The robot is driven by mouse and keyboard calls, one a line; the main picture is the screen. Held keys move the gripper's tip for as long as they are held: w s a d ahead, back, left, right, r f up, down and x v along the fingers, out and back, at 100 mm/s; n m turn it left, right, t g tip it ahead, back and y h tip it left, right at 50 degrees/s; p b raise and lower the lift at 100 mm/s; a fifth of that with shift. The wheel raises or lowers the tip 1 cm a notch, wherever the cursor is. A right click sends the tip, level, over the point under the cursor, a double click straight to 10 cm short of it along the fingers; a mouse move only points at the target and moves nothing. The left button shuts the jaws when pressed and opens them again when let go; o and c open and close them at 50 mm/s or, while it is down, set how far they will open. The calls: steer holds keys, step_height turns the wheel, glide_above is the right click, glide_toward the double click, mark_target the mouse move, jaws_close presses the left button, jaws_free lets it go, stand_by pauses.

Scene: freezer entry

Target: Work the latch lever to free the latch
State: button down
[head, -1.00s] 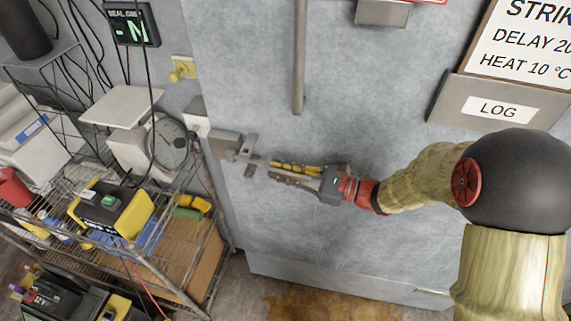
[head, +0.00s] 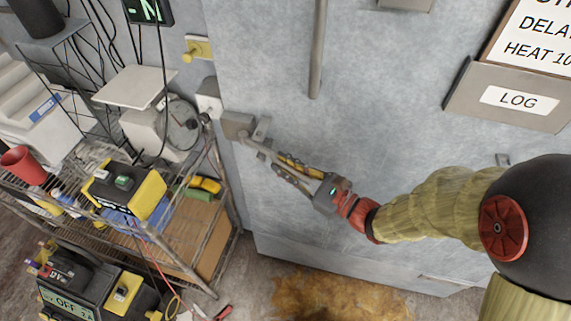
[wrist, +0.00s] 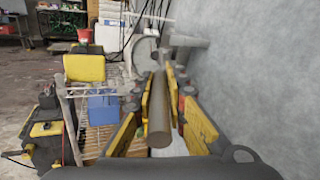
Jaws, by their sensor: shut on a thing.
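The latch (head: 238,125) is a grey metal block at the left edge of the pale grey freezer door. Its latch lever (head: 258,147), a plain grey bar, slants down and right from the block. My gripper (head: 286,168) has its yellow-padded fingers on either side of the lever and is shut on it. In the wrist view the lever (wrist: 159,118) runs lengthwise between the fingers, its round end toward the camera. The latch body (wrist: 188,41) shows beyond the fingertips. The lever's outer end is hidden by the fingers in the head view.
A wire shelf cart (head: 165,255) with a scale, a yellow-black device (head: 124,190) and boxes stands close left of the latch. A vertical bar (head: 318,50) is on the door above my gripper. A log holder (head: 508,98) is at upper right. The floor has a brown stain (head: 340,295).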

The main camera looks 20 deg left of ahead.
steer(key=c, duration=1.8)
jaws_free()
steer(key=shift+r, duration=0.15)
steer(key=v, duration=1.2)
steer(key=shift+f, duration=0.2)
steer(key=p+v, duration=0.1)
steer(key=v, duration=0.8)
steer(key=shift+w, duration=0.35)
steer(key=shift+r+p, duration=0.15)
steer(key=shift+p, duration=0.15)
